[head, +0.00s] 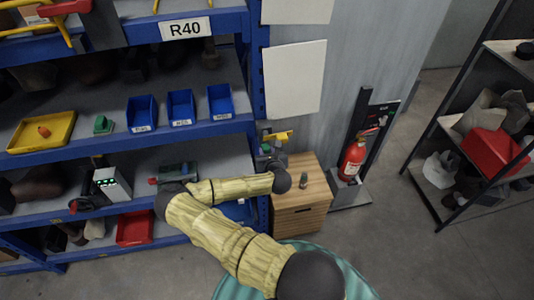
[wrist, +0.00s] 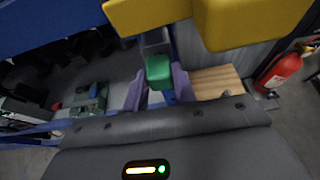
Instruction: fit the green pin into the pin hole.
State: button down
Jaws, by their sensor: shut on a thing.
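The green pin (wrist: 159,70) is held between the purple-grey fingertips of my gripper (wrist: 160,84) in the wrist view; only its blocky green end shows clearly. In the head view my gripper (head: 268,152) is small and partly hidden behind my wrist, at the right end of the blue rack. Yellow blocky parts (wrist: 245,22) loom at the top of the wrist view, beyond the pin and apart from it in the picture. A yellow part also shows above my gripper in the head view (head: 279,136). I cannot make out the pin hole in either view.
The blue rack (head: 200,132) carries a yellow tray (head: 62,131), several blue bins (head: 181,104) and a green-lit device (head: 112,183). A wooden cabinet (head: 302,212) stands right of the rack under my wrist. A fire extinguisher (head: 353,158) stands farther right. Open floor lies before the right shelf.

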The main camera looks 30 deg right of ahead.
jog(key=shift+w+d, duration=0.1)
jog(key=shift+w, duration=0.35)
jog(key=c, duration=1.1)
grip_release()
jog(key=shift+o, duration=0.2)
jog(key=shift+s+r, duration=0.1)
